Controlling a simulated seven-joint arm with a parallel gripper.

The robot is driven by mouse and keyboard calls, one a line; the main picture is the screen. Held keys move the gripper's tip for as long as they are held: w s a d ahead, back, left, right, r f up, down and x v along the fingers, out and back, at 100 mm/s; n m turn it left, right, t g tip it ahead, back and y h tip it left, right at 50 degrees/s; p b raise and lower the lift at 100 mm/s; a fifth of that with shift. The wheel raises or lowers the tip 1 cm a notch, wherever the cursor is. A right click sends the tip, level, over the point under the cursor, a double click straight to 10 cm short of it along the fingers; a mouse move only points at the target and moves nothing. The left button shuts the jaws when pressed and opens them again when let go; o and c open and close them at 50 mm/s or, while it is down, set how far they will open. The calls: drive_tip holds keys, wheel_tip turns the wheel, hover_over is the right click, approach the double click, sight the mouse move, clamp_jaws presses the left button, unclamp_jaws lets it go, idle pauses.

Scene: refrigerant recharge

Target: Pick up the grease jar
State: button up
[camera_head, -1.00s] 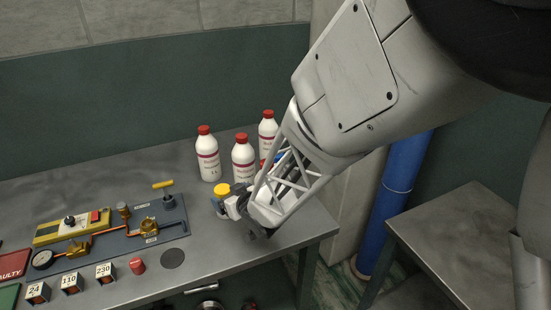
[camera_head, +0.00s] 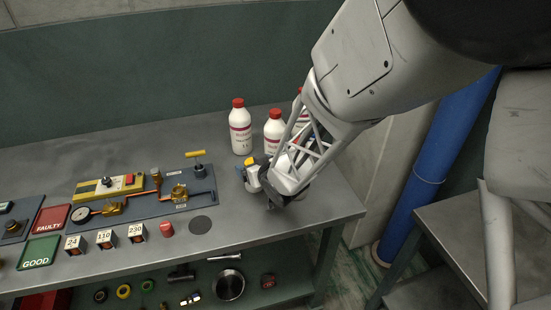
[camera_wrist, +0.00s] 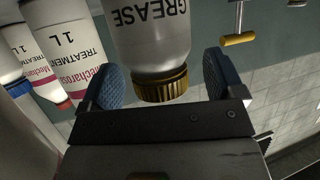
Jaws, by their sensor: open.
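The grease jar (camera_wrist: 155,35), a pale jar with a brass-coloured ribbed cap and the label GREASE, shows inverted in the wrist view. It stands between the two blue-padded fingers of my gripper (camera_wrist: 160,82). Gaps show between the pads and the jar, so the fingers are open around it. In the head view my gripper (camera_head: 254,176) is low over the right part of the bench. A bit of the jar's yellow cap (camera_head: 250,160) shows there; the gripper hides most of the jar.
White red-capped bottles (camera_head: 240,127) stand just behind my gripper, partly hidden by my arm. A plate with pipes and a yellow T-handle (camera_head: 195,153) lies to the left. A dark disc (camera_head: 201,225) and a red cylinder (camera_head: 167,229) are in front. The bench's right edge is close.

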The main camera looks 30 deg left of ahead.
drive_tip(key=shift+w+a+f, duration=0.1)
drive_tip(key=shift+w+a, duration=0.05)
drive_tip(key=shift+a, duration=0.15)
drive_tip(key=shift+c, duration=0.3)
drive_tip(key=c, duration=1.1)
drive_tip(key=shift+o, duration=0.2)
drive_tip(key=shift+r, duration=0.9)
wheel_tip(320, 180, up, 2)
drive_tip(key=shift+r, duration=0.1)
drive_tip(key=s+d, duration=0.3)
drive_tip(key=d, duration=0.1)
drive_tip(key=s+d, duration=0.4)
drive_tip(key=s+d+r, duration=0.1)
drive_tip(key=s+d, duration=0.2)
drive_tip(key=d, duration=0.1)
drive_tip(key=shift+s, duration=0.35)
